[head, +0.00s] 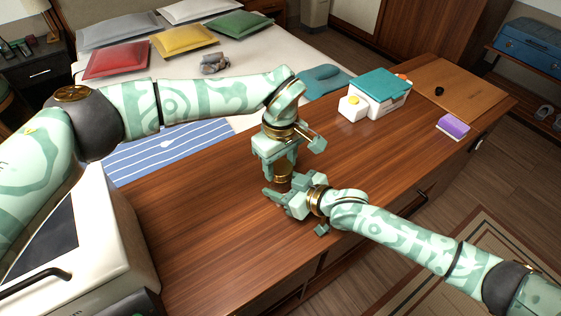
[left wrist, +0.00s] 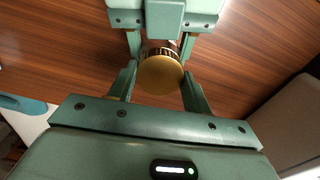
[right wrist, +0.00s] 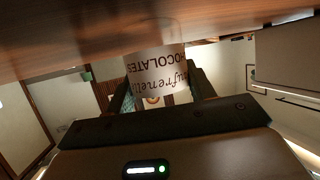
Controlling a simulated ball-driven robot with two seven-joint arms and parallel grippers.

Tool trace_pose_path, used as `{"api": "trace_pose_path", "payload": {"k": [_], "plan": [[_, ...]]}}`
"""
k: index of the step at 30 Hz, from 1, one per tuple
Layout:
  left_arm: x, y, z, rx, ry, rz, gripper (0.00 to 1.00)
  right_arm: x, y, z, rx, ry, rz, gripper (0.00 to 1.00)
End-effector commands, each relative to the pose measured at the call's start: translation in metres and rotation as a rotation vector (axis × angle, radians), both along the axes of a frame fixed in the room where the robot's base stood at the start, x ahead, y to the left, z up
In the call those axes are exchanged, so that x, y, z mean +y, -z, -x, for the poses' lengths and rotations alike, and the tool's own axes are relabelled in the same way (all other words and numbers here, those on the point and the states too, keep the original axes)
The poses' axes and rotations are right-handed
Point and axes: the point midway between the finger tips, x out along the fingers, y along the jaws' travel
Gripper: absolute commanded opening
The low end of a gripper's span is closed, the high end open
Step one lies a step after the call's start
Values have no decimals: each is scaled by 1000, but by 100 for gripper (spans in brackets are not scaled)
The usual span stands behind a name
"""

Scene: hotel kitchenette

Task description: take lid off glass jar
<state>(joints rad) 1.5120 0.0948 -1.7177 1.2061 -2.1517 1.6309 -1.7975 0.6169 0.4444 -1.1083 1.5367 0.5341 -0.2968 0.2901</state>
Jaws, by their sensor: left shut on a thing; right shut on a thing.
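The glass jar shows in the right wrist view (right wrist: 157,70) with a white label reading "CHOCOLATES", upside down in that picture. My right gripper (head: 281,191) is shut on the jar's body from the side, low over the counter. The round gold lid (left wrist: 160,76) faces the left wrist camera, between the fingers of my left gripper (head: 282,172). My left gripper comes from above and is shut on the lid. A ribbed gold edge shows beside the lid. I cannot tell whether there is a gap between lid and jar. In the head view the grippers hide most of the jar.
The wooden counter (head: 215,220) is clear around the grippers. A white appliance (head: 115,245) stands at its near left. A white box with a teal lid (head: 378,88), a purple block (head: 453,126) and a board (head: 450,85) lie farther right. A bed is behind.

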Motion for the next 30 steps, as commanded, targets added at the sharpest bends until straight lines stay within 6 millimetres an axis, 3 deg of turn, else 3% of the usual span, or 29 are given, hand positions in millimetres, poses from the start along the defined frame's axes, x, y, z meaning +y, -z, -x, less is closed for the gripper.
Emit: {"api": "trace_pose_path", "payload": {"k": [5,24,30], "plan": [[0,-1,0,0,-465,0,22,0,0,0,-1,0,1,0],[-2,-2,0,2,-2515,0,22,1,0,0,-1,-1,0,0],[-1,-2,0,3,-2963,-1,22,1,0,1,-1,-2,-1,0]]}}
